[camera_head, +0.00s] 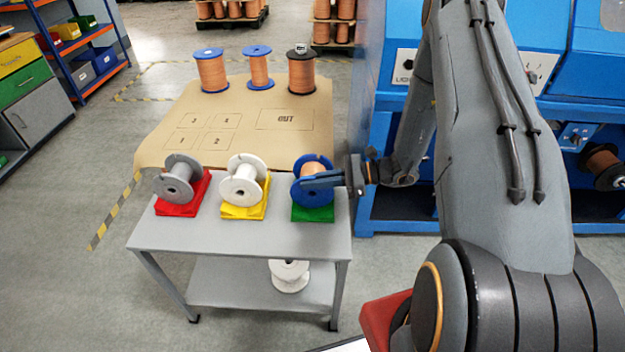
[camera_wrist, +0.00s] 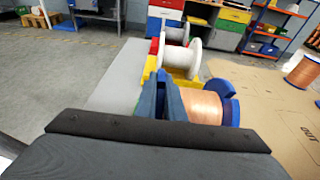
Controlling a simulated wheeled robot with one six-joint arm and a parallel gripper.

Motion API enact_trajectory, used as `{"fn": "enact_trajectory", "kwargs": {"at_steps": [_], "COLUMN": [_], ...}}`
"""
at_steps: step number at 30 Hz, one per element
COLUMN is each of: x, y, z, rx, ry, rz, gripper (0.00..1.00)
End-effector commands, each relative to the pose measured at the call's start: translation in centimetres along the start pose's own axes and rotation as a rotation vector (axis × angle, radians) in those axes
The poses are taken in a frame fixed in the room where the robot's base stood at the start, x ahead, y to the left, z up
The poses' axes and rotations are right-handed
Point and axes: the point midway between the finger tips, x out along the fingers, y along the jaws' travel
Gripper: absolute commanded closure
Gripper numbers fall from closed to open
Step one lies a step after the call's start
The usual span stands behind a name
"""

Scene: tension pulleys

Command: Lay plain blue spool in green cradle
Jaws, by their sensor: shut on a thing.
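The plain blue spool (camera_head: 312,167), wound with copper wire, lies on its side at the green cradle (camera_head: 313,213) on the right of the grey table. Its lower rim meets the cradle in the picture; I cannot tell if its weight rests there. My gripper (camera_head: 322,181) reaches in from the right and is shut on the spool. In the wrist view, the fingers (camera_wrist: 168,100) are at the near flange, with the copper winding (camera_wrist: 203,106) and blue far flange (camera_wrist: 231,104) beyond.
A grey spool (camera_head: 179,180) lies in a red cradle (camera_head: 184,208) and a white spool (camera_head: 243,184) in a yellow cradle (camera_head: 243,211). Two blue spools and a black one (camera_head: 301,71) stand on the brown mat (camera_head: 225,105). A blue machine (camera_head: 390,205) is at the right.

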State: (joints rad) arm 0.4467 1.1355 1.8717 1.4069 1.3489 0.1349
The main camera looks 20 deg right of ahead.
Motion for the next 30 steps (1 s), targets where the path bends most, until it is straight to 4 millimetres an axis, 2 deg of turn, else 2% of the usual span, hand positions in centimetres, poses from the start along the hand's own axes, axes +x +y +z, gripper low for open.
{"fn": "enact_trajectory", "kwargs": {"at_steps": [7, 8, 11, 22, 30], "x": [0.0, 0.0, 0.0, -0.5, -4.7], "y": [-0.1, -0.1, -0.1, 0.0, -0.1], "z": [0.1, 0.1, 0.1, -0.1, -0.1], "rx": [-0.003, -0.003, -0.002, 0.001, -0.002], "ry": [-0.003, -0.003, -0.002, 0.001, 0.0], "rz": [-0.001, -0.001, -0.001, -0.002, -0.004], "gripper": [1.0, 0.86, 0.7, 0.7, 0.7]}}
